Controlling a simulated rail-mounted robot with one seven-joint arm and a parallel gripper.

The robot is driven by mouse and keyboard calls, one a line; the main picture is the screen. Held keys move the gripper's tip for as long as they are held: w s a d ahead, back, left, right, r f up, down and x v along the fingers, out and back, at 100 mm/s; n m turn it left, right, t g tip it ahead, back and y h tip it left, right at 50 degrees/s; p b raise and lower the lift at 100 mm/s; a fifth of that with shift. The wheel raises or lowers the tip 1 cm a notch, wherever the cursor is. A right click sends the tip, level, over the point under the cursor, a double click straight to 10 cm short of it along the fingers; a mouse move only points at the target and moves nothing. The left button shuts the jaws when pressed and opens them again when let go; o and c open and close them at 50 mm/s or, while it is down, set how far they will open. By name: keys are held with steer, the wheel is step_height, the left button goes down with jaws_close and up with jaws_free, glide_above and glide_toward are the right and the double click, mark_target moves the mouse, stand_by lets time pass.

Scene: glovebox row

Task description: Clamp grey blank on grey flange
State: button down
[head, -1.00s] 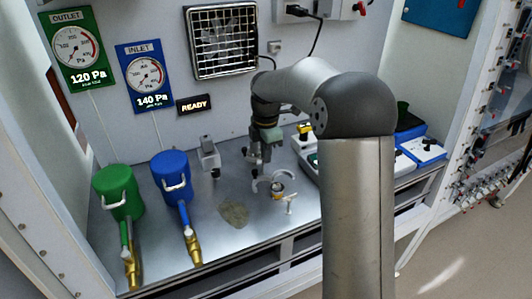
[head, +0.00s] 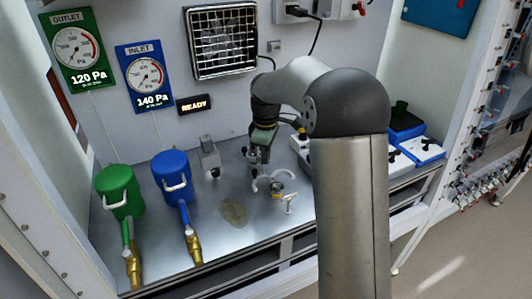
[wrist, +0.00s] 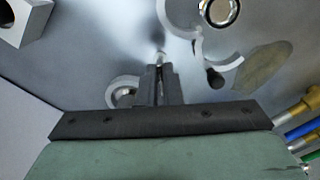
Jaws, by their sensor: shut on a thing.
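The grey flange (head: 277,188) stands on the metal bench in the head view. It also shows as a round shiny piece at the top of the wrist view (wrist: 220,11). I cannot clearly tell the grey blank from the flange there. An open pale clamp (head: 262,184) has its curved jaws beside the flange, spread apart; they also show in the wrist view (wrist: 216,52). My gripper (wrist: 160,78), also in the head view (head: 255,165), is shut on a small shiny metal part, seemingly of the clamp. The fingers hide most of the held part.
A pale T-shaped piece (head: 290,200) stands close to the flange. A grey device (head: 209,158) stands left of my gripper. Blue (head: 170,172) and green (head: 118,188) canisters with hoses are further left. An olive patch (head: 233,212) lies on open bench.

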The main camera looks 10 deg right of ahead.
steer(key=m, duration=0.7)
steer(key=shift+s+a+r, duration=0.1)
steer(key=shift+s+a, duration=0.1)
steer(key=m, duration=0.4)
steer(key=shift+a, duration=0.2)
steer(key=m+p, duration=0.1)
steer(key=m, duration=0.2)
steer(key=shift+a+m, duration=0.1)
steer(key=shift+m, duration=0.2)
steer(key=m, duration=0.6)
steer(key=shift+w+a+p, duration=0.1)
steer(key=shift+a+p, duration=0.15)
steer(key=shift+p, duration=0.15)
steer(key=m, duration=0.2)
steer(key=m+p, duration=0.1)
steer(key=m, duration=0.3)
steer(key=shift+w+a+m, duration=0.1)
steer(key=shift+w+m, duration=0.15)
steer(key=shift+m, duration=0.15)
steer(key=c, duration=1.6)
jaws_free()
